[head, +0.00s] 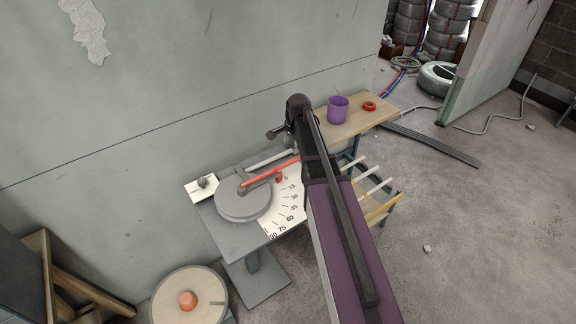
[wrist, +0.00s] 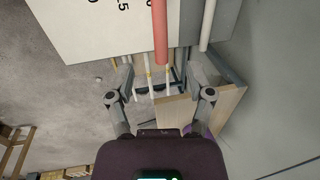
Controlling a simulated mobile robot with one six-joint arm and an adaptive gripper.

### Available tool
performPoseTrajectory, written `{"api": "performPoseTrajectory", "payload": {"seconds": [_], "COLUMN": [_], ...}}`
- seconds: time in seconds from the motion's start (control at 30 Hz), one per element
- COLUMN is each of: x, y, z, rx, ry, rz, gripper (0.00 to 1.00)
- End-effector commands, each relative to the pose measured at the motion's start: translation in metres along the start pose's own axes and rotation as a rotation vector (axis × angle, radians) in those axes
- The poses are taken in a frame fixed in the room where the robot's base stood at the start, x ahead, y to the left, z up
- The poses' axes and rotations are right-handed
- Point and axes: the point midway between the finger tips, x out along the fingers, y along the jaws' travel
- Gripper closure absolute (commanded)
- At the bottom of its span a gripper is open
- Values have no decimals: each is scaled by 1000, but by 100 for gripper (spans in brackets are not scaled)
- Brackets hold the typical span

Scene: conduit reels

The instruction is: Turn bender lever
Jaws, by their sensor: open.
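The bender (head: 243,203) has a grey round disc on a grey stand. Its red lever (head: 268,174) runs from the disc up and right, near the 0 mark of the white angle scale (head: 284,208). A white conduit (head: 268,158) lies behind the lever. In the wrist view my gripper (wrist: 160,74) is open and empty. The end of the red lever (wrist: 160,30) lies between the fingers in the picture, with no contact visible. The white conduit (wrist: 208,25) shows right of it. In the head view my arm hides most of the gripper.
A wooden bench top (head: 356,121) behind my arm holds a purple cup (head: 338,110) and a red ring (head: 370,106). White and yellow pipes (head: 383,209) stick out right of my arm. A reel (head: 190,297) stands at front left. A wall backs the bender; floor at right is largely open.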

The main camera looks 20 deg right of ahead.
Motion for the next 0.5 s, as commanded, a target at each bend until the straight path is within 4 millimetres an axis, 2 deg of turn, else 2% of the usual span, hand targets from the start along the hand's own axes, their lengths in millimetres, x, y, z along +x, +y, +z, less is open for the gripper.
{"api": "performPoseTrajectory", "payload": {"seconds": [0.03, 0.5], "x": [8, 45], "y": [0, 0], "z": [0, 0], "rx": [0, 0], "ry": [0, 0], "rz": [0, 0], "gripper": [32, 32]}}
